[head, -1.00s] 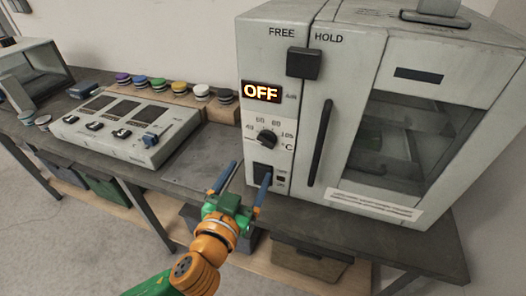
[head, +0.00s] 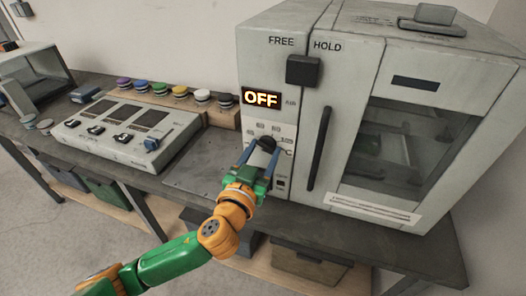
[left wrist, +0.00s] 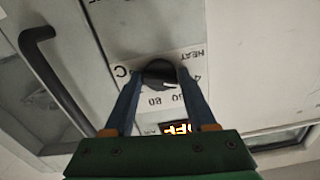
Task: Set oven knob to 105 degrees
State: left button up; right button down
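The oven (head: 345,120) is a light grey box with a glass door. Its black round knob (head: 266,145) sits on a white dial panel below a display (head: 262,99) that reads OFF. My left gripper (head: 260,152) is at the panel, its blue fingers open on either side of the knob. The left wrist view shows the knob (left wrist: 158,73) between the two fingertips (left wrist: 158,78), with the dial upside down; I cannot tell whether they touch it. A white pointer mark shows on the knob there. My right gripper is in neither view.
A black slider (head: 302,70) sits between the FREE and HOLD labels. A vertical door handle (head: 320,147) stands right of the panel. A control box (head: 128,130) and several coloured round caps (head: 160,89) are at the left.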

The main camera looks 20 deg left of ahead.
pick_arm(q)
jog(key=c, duration=0.6)
